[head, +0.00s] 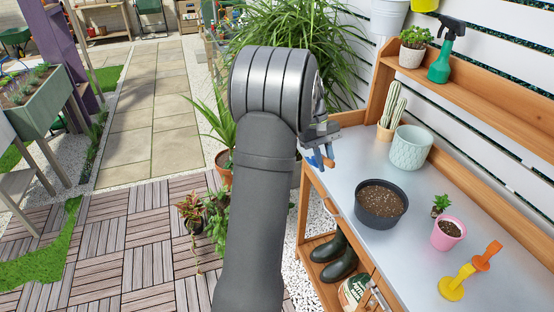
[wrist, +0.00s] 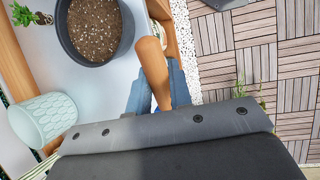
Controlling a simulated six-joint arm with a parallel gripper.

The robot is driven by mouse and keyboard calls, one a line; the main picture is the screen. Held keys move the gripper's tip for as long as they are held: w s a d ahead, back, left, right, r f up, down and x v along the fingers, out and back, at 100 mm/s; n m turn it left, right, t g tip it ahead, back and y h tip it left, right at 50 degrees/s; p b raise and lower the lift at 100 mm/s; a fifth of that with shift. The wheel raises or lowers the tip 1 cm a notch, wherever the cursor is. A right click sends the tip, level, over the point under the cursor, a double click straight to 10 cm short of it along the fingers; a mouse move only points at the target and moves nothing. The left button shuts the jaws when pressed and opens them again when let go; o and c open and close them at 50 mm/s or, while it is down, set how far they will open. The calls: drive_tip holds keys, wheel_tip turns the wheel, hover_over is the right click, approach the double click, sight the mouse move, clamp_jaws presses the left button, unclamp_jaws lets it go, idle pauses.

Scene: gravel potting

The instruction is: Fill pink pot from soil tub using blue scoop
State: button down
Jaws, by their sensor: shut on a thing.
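The pink pot (head: 448,234) stands on the bench's right part, with brown material inside; its fill level is hard to tell. The soil tub (head: 381,205) is a round black tub of brown soil left of it, and also shows in the wrist view (wrist: 63,38). My gripper (head: 320,157) is above the bench's left edge, beyond and left of the tub. It is shut on an orange-brown piece (wrist: 152,72), seemingly the handle of the blue scoop (head: 311,161), of which a small blue part shows. Its bowl and load are hidden.
A yellow scoop (head: 452,289) and an orange one (head: 487,257) lie right of the pink pot. A small plant (head: 440,204) stands behind it. A pale green pot (head: 411,148) and a cactus (head: 391,105) stand at the back. Bare bench top (head: 405,262) is in front.

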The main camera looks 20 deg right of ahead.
drive_tip(key=s+d+r+n, duration=0.1)
drive_tip(key=s+d+r, duration=0.1)
drive_tip(key=s+d, duration=0.65)
drive_tip(key=s+d+r, duration=0.2)
drive_tip(key=s+d, duration=0.4)
drive_tip(key=s, duration=0.6)
drive_tip(key=shift+n+g+h, duration=0.3)
drive_tip(key=shift+w+f, duration=0.35)
drive_tip(key=shift+f, duration=1.25)
drive_tip(key=shift+w+f, duration=0.4)
drive_tip(key=shift+f, duration=1.15)
drive_tip(key=shift+w+f, duration=0.35)
drive_tip(key=shift+f, duration=1.25)
drive_tip(key=shift+r+t, duration=1.5)
drive_tip(key=shift+r, duration=0.5)
drive_tip(key=shift+s+d+r+t, duration=0.1)
drive_tip(key=shift+s+r+t, duration=0.25)
drive_tip(key=shift+r, duration=0.3)
drive_tip(key=shift+s+r+t, duration=0.25)
drive_tip(key=shift+s+r, duration=0.15)
drive_tip(key=shift+r, duration=0.25)
